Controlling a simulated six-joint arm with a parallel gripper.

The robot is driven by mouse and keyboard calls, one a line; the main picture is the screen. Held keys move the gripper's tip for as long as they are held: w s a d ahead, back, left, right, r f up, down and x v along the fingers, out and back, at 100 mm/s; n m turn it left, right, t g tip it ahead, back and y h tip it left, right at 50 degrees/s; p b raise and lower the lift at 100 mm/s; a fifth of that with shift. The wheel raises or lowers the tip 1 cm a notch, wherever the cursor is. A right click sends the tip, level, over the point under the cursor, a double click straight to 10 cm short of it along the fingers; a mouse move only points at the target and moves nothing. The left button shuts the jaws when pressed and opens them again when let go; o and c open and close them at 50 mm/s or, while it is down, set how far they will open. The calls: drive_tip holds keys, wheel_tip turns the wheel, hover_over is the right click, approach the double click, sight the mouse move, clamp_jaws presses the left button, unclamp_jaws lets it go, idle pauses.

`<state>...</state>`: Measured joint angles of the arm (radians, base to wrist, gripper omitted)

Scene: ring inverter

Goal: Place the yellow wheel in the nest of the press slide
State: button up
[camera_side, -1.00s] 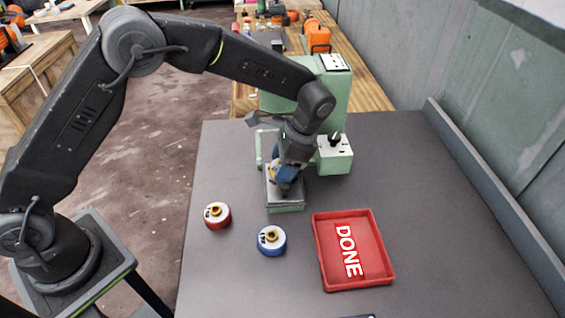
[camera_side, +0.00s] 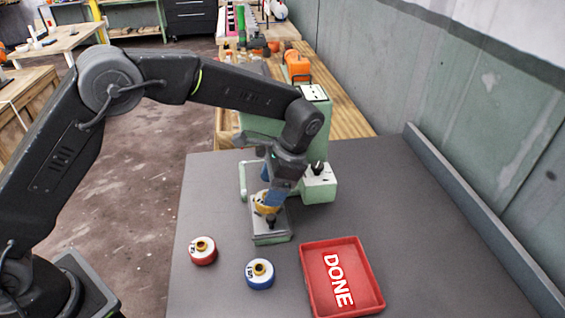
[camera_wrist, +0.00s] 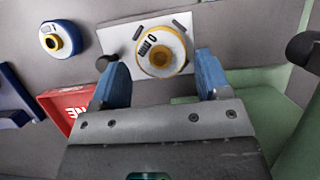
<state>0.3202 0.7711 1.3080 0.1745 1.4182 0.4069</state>
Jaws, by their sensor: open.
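The yellow wheel (camera_side: 264,203), white-faced with a yellow hub, is on the plate of the press slide (camera_side: 270,233). In the wrist view the wheel (camera_wrist: 163,58) lies face up on the pale slide plate (camera_wrist: 117,36), beside a black knob (camera_wrist: 106,63). The nest under it is hidden, so I cannot tell how fully it is seated. My gripper (camera_side: 270,186) is above the slide, pointing down. In the wrist view its blue fingers (camera_wrist: 161,82) are spread, one to each side of the wheel, with visible gaps.
The green press (camera_side: 318,120) stands behind the slide. A red wheel (camera_side: 203,251) and a blue wheel (camera_side: 260,274) stand in front on the grey table. A red DONE tray (camera_side: 341,278) is at the right. The table's right side is clear.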

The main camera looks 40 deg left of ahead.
drive_tip(key=v, duration=0.9)
wheel_tip(320, 180, up, 7)
drive_tip(key=n+t+h, duration=0.1)
drive_tip(key=n+t, duration=0.1)
hover_over(262, 196)
drive_tip(key=s+a+r+n+t+h, duration=0.1)
drive_tip(key=s+a+r+n+t, duration=0.1)
drive_tip(key=s+a+r, duration=0.4)
drive_tip(key=s+a+f+n+t, duration=0.2)
drive_tip(key=s, duration=0.6)
drive_tip(key=s+a+f+n+t+h, duration=0.1)
drive_tip(key=s+f+n+t, duration=0.1)
drive_tip(key=s, duration=0.7)
drive_tip(key=shift+a+f+n+t, duration=0.4)
drive_tip(key=shift+f+n, duration=0.1)
drive_tip(key=shift+f, duration=0.15)
drive_tip(key=shift+w, duration=0.1)
